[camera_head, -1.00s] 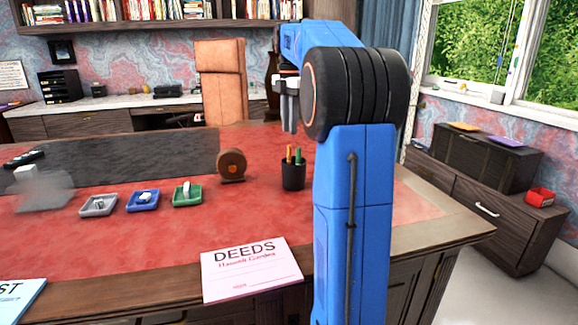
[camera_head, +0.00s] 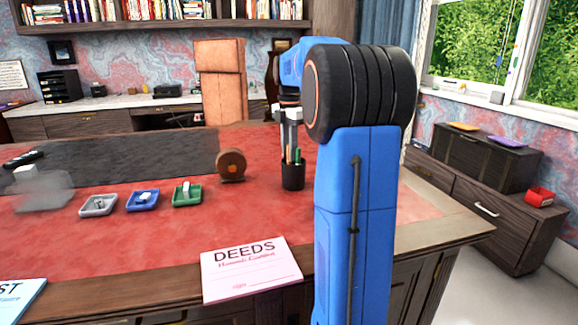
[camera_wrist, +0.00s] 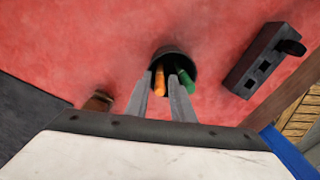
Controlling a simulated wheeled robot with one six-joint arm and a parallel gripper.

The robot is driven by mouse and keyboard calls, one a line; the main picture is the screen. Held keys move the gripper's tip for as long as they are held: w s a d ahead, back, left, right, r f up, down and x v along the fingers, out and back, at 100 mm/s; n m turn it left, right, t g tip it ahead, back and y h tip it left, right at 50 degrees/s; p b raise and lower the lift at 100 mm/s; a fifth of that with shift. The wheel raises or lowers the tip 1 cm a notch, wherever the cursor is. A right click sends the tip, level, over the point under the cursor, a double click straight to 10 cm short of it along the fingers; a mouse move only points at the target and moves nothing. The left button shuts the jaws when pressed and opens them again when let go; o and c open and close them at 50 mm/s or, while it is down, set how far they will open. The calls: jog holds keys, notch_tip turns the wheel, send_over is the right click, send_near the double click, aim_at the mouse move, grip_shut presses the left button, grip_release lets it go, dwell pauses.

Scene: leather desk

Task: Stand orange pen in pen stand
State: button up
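The black pen stand (camera_head: 293,177) is upright on the red leather desk. The orange pen (camera_head: 289,154) and a green pen (camera_head: 298,156) stand in it with their tops above the rim. My gripper (camera_head: 290,148) is above the stand, pointing down at the pens. In the wrist view, my gripper's fingers (camera_wrist: 158,82) are apart. The orange pen (camera_wrist: 159,80) shows between them, with small gaps on both sides. The green pen (camera_wrist: 185,78) is just outside the right finger. The stand (camera_wrist: 177,54) is partly hidden by the fingers.
A round brown object (camera_head: 231,163) stands left of the pen stand. Grey (camera_head: 98,207), blue (camera_head: 142,201) and green (camera_head: 187,195) trays lie farther left. A dark block (camera_wrist: 262,62) lies right of the stand in the wrist view. A DEEDS paper (camera_head: 252,270) lies in front.

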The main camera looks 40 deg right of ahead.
grip_shut()
dwell(1.4)
